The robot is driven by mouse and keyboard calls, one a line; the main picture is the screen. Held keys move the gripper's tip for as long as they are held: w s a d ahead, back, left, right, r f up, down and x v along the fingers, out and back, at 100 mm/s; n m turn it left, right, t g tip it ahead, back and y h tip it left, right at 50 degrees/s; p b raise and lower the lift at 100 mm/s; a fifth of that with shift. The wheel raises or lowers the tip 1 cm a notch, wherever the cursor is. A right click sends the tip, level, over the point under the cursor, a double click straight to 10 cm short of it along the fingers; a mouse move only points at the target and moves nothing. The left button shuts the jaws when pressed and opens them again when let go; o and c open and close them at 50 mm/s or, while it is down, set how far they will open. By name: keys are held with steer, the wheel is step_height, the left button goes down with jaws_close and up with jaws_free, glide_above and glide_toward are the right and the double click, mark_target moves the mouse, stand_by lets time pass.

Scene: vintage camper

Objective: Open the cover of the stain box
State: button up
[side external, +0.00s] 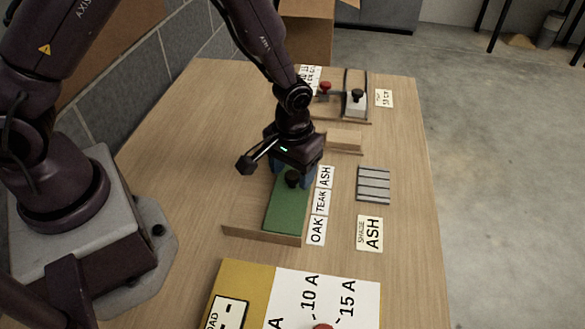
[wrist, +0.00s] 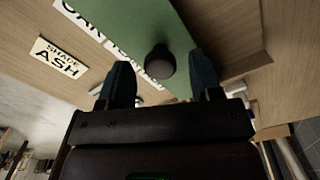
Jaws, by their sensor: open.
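The stain box's green cover (side external: 283,210) lies flat, with a dark round knob (side external: 292,180) near its far end. A low wooden edge (side external: 262,235) of the box shows at the near end. Labels reading OAK, TEAK and ASH (side external: 321,204) run along its right side. My gripper (side external: 292,171) is over the far part of the cover, pointing down, its blue fingers open. In the wrist view the green cover (wrist: 130,28) and the knob (wrist: 160,62) show between the two spread fingers. I cannot tell whether either finger touches the knob.
A SHADE ASH card (side external: 369,233) and a grey slatted panel (side external: 373,185) lie to the right. A wooden block (side external: 344,139) and a fixture with red and black knobs (side external: 355,104) stand beyond. A yellow-and-white board (side external: 245,283) is in front. The table's left side is clear.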

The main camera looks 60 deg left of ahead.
steer(key=shift+f, duration=0.1)
jaws_close()
steer(key=s+a, duration=0.5)
steer(key=shift+s+a, duration=0.15)
steer(key=shift+a, duration=0.05)
jaws_free()
step_height(320, 180, up, 13)
stand_by(0.7)
steer(key=shift+s, duration=0.1)
